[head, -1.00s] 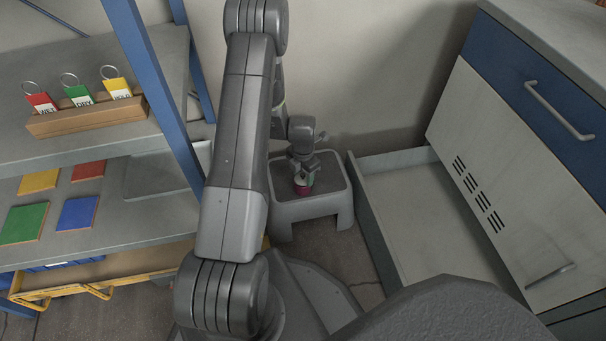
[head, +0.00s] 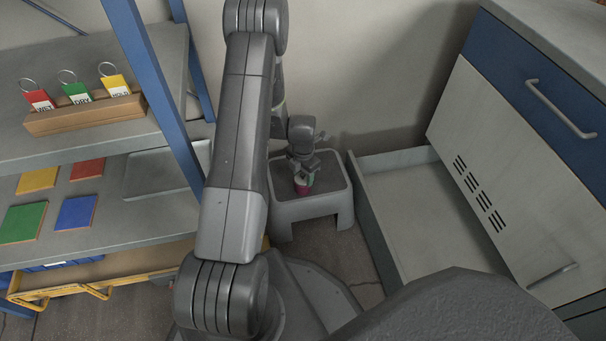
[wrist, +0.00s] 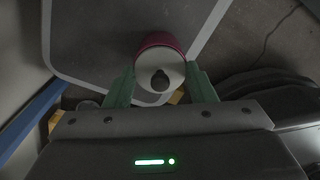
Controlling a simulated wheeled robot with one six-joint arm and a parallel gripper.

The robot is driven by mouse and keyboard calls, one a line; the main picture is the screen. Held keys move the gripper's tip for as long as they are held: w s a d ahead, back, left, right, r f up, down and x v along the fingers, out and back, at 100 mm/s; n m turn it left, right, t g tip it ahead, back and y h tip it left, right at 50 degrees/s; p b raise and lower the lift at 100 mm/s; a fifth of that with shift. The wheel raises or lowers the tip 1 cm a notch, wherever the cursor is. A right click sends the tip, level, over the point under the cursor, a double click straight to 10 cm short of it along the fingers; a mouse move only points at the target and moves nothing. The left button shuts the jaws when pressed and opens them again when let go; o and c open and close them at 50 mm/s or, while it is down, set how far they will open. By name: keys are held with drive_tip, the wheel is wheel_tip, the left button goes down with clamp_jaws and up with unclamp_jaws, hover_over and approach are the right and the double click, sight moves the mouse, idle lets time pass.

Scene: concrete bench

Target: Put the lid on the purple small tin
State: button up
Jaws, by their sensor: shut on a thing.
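The purple small tin (head: 302,190) stands on a grey step stool (head: 312,208) in the head view, small and partly covered by my gripper (head: 305,177). In the wrist view, a pale round lid (wrist: 172,72) with a dark knob sits between the green fingers of my gripper (wrist: 160,88), which is shut on it. The tin's purple-red wall (wrist: 158,40) shows past the lid's far edge, so the lid is over the tin. I cannot tell whether the lid is fully seated or a little above the rim.
An open, empty drawer (head: 410,205) is right of the stool, under a blue and white cabinet (head: 510,170). A shelf on the left holds key tags in a wooden block (head: 85,115) and coloured tiles (head: 75,212). The wall is close behind the stool.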

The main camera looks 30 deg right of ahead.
idle(0.9)
drive_tip(key=o, duration=1.5)
drive_tip(key=shift+r, duration=0.1)
drive_tip(key=shift+r+p, duration=1.9)
drive_tip(key=shift+r, duration=1.55)
clamp_jaws()
